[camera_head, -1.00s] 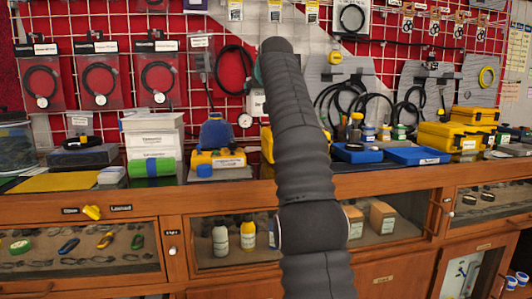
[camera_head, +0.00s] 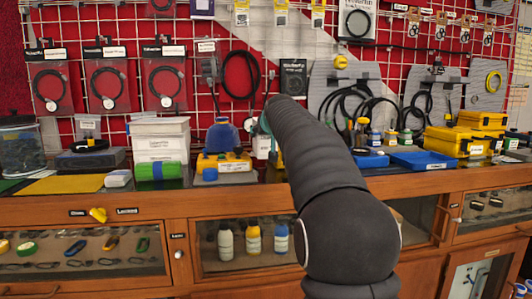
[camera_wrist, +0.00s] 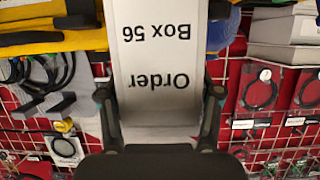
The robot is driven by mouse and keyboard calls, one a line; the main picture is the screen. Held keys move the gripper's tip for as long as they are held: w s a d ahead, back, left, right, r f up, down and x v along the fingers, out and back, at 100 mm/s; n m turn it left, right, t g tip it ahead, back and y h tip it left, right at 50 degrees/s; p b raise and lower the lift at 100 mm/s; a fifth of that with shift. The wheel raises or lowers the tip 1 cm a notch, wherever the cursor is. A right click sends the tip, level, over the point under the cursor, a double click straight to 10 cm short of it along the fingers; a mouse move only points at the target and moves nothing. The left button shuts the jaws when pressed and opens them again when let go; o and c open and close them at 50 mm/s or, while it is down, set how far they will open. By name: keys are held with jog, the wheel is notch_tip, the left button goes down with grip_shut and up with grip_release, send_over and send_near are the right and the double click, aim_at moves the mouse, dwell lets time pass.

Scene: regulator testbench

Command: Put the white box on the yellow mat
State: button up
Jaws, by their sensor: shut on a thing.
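The white box (camera_wrist: 155,50), with "Order Box 56" printed on it upside down, fills the upper middle of the wrist view. My gripper (camera_wrist: 160,98) is shut on it, one finger along each side. In the head view my arm hides most of the gripper and only a small part of the white box (camera_head: 263,146) shows, in front of the counter's back area. The yellow mat (camera_head: 62,184) lies flat on the counter at the left, apart from the held box. Its visible surface is bare.
A small white case (camera_head: 118,178) lies right of the mat. A dark grey case (camera_head: 90,159) stands behind the mat. Blue trays (camera_head: 418,160) lie right.

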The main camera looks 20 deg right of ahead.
aim_at(266, 150)
jog(key=shift+f+b, duration=0.35)
jog(key=shift+f, duration=2.65)
jog(key=shift+f, duration=0.1)
jog(key=o, duration=1.4)
jog(key=shift+s, duration=0.1)
jog(key=b+v, duration=0.1)
jog(key=v, duration=1.1)
jog(key=shift+b, duration=0.3)
